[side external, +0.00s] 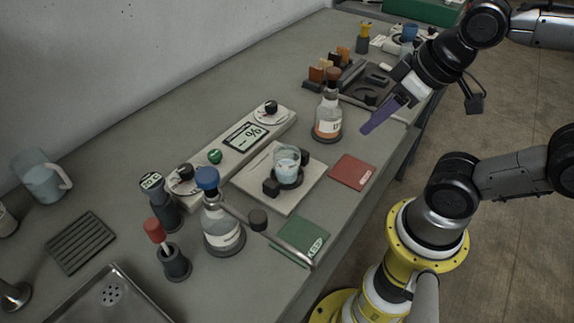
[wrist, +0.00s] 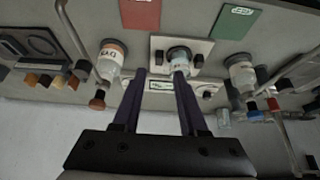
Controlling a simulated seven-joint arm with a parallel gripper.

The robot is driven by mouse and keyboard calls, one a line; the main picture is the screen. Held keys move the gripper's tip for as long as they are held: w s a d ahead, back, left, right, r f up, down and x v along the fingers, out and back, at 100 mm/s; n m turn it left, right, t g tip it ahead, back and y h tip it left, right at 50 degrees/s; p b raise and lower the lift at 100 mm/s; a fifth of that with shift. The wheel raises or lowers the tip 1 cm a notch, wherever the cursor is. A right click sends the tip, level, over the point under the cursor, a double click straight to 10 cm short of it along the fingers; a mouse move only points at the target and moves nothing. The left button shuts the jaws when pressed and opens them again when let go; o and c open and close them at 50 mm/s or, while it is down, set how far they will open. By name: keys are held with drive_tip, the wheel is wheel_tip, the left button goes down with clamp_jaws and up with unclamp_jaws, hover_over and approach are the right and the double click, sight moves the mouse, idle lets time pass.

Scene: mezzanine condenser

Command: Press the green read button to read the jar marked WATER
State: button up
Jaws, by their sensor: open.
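The green read button (side external: 215,156) is a small round cap on a long cream panel, left of a display (side external: 245,135) showing dashes and a percent sign. A clear jar (side external: 287,160) with pale blue liquid stands upright in a dark holder on a cream plate; I cannot read a WATER mark on it. It also shows in the wrist view (wrist: 179,56). My gripper (side external: 366,129) has purple fingers, open and empty, in the air right of the orange-labelled bottle and well away from the button. In the wrist view my gripper (wrist: 160,73) hides part of the panel.
The orange-labelled bottle (side external: 328,121) and a blue-capped flask (side external: 222,228) stand either side of the plate. A red mat (side external: 352,172) and a green mat (side external: 302,239) lie near the front edge. Knobs (side external: 270,107) rise from the panel. A wall runs behind.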

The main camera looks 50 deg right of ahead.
clamp_jaws()
idle(1.2)
